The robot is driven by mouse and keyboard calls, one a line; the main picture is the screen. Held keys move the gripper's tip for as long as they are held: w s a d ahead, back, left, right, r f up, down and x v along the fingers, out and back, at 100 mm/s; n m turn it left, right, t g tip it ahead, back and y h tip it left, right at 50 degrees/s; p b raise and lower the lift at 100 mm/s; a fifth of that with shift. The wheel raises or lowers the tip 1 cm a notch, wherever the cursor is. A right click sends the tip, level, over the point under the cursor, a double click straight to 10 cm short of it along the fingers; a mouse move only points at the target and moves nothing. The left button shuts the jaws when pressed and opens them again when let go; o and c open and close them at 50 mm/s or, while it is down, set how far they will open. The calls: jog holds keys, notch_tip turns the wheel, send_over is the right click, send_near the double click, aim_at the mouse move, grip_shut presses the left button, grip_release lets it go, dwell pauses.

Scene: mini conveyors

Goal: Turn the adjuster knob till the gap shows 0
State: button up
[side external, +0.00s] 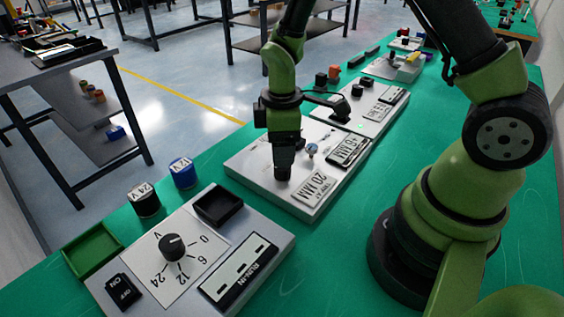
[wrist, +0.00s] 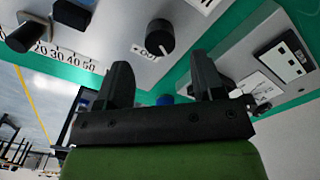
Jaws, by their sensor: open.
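My gripper (wrist: 162,72) is open, with its two dark fingers apart and nothing seen between them. In the side external view my gripper (side external: 283,172) points down over the white middle panel (side external: 245,165), low near its surface. In the wrist view a black round knob (wrist: 160,37) with a white mark shows just beyond and between the fingertips, apart from them. Small lettering beside it seems to read OUT. A second black knob (wrist: 22,38) sits by a printed scale of 20 to 50. I cannot tell which knob is the adjuster. Beneath my gripper the panel is hidden in the side view.
The middle panel also bears a label plate (side external: 313,189), a dark-framed display (side external: 347,149) and a small blue-and-silver part (side external: 311,150). Green bench top lies between panels.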

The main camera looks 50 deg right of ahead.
aim_at(282, 171)
notch_tip(282, 171, down, 5)
jog(key=shift+r, duration=0.1)
dwell(0.3)
jog(key=c, duration=0.9)
